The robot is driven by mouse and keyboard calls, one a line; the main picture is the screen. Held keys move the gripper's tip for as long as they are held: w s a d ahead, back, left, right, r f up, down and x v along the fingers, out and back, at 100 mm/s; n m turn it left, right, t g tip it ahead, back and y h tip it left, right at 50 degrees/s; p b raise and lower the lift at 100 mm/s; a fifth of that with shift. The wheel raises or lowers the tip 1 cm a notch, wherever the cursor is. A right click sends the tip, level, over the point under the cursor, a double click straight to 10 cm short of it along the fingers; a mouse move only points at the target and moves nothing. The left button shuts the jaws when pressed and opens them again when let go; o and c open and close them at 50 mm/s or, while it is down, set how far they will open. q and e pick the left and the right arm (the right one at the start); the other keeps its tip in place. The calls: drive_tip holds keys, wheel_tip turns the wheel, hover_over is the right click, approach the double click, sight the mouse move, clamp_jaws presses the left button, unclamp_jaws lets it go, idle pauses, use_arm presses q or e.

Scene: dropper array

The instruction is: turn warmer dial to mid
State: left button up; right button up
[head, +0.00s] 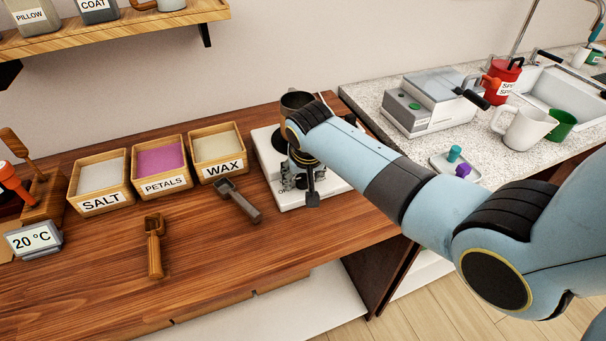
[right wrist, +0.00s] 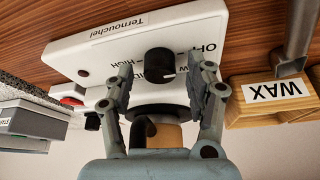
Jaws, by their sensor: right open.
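The white warmer (head: 268,158) stands at the right end of the wooden counter, largely covered by my right arm in the head view. In the right wrist view, which is upside down, its white panel (right wrist: 95,50) fills the upper middle. The black warmer dial (right wrist: 160,62) sits on that panel by printed labels reading OFF, MID and High, partly covered. I cannot tell its setting for sure. My right gripper (right wrist: 161,70) is open, one finger on each side of the dial. It also shows over the warmer's front (head: 300,186). My left gripper is not in view.
Boxes of salt (head: 100,187), petals (head: 161,168) and wax (head: 219,150) stand left of the warmer. A dark scoop (head: 238,201) lies close to it, a wooden scoop (head: 155,247) further left. A grey-white machine (head: 428,103) stands on the stone counter at right.

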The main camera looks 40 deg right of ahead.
clamp_jaws()
drive_tip(key=shift+m, duration=0.4)
drive_tip(key=m+g+h, duration=0.1)
drive_tip(key=m, duration=0.2)
drive_tip(key=shift+w+a+m, duration=0.1)
drive_tip(key=shift+m, duration=0.3)
drive_tip(key=m+g+h+b, duration=0.1)
drive_tip(key=m, duration=0.2)
drive_tip(key=shift+m, duration=0.3)
drive_tip(key=m+g+b, duration=0.1)
drive_tip(key=m, duration=0.1)
drive_tip(key=m+g+b, duration=0.1)
drive_tip(key=m+b, duration=0.1)
drive_tip(key=m, duration=0.1)
drive_tip(key=shift+w+f+g+h, duration=0.1)
drive_tip(key=shift+w+g+h, duration=0.05)
drive_tip(key=shift+g+h, duration=0.15)
drive_tip(key=shift+m+g+b, duration=0.6)
drive_tip(key=shift+m+b, duration=0.35)
drive_tip(key=shift+m, duration=1.15)
